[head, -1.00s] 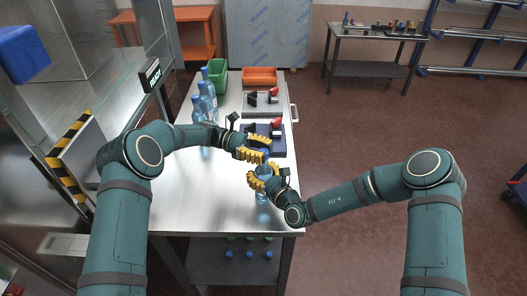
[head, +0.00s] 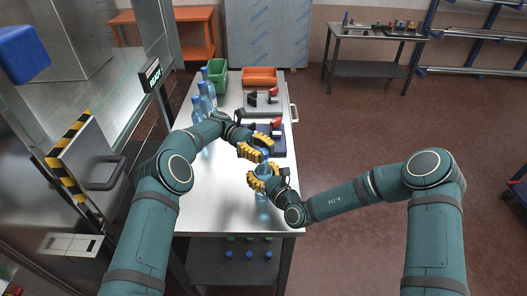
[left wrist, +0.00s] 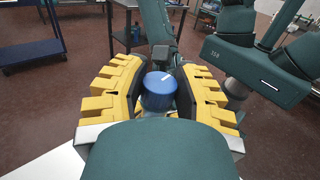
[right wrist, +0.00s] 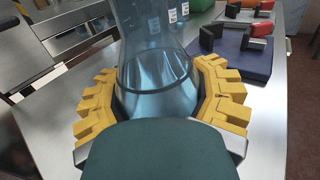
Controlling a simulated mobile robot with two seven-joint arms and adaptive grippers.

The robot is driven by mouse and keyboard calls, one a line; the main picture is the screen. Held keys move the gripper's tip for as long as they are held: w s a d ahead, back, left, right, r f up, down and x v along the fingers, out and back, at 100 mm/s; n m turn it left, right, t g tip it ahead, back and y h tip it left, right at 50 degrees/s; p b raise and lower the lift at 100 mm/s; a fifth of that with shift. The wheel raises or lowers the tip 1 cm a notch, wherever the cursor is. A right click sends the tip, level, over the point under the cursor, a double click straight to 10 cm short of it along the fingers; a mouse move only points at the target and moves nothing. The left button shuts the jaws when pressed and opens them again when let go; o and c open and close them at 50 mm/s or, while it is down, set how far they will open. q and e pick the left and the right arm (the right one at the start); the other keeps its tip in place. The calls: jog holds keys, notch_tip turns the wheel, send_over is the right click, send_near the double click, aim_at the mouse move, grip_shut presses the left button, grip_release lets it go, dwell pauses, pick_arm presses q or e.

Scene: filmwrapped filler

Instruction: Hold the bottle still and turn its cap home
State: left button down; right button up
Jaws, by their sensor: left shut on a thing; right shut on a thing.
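A clear bluish bottle (head: 262,197) stands upright near the front right of the metal table. My right gripper (head: 262,178) is shut around its body; the right wrist view shows both yellow fingers beside the translucent bottle (right wrist: 160,80). My left gripper (head: 256,147) is at the bottle's top, just above the right one. In the left wrist view it is shut on a round blue cap (left wrist: 159,92) with a white line on its top. The joint between cap and bottle neck is hidden, so I cannot tell how far the cap is seated.
Several capped bottles (head: 203,97) stand along the table's left edge (head: 173,165). A green crate (head: 217,72), an orange tray (head: 259,76) and a dark blue pad (head: 268,145) with red and black parts lie farther back. The left front of the table is clear.

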aim_at(263, 152)
dwell(0.8)
pick_arm(q)
jog(key=c, duration=0.6)
grip_release()
jog(key=shift+c, duration=0.2)
notch_tip(263, 152, up, 10)
jog(key=shift+r, duration=0.1)
pick_arm(e)
jog(key=o, duration=1.5)
jog(key=shift+s, duration=0.1)
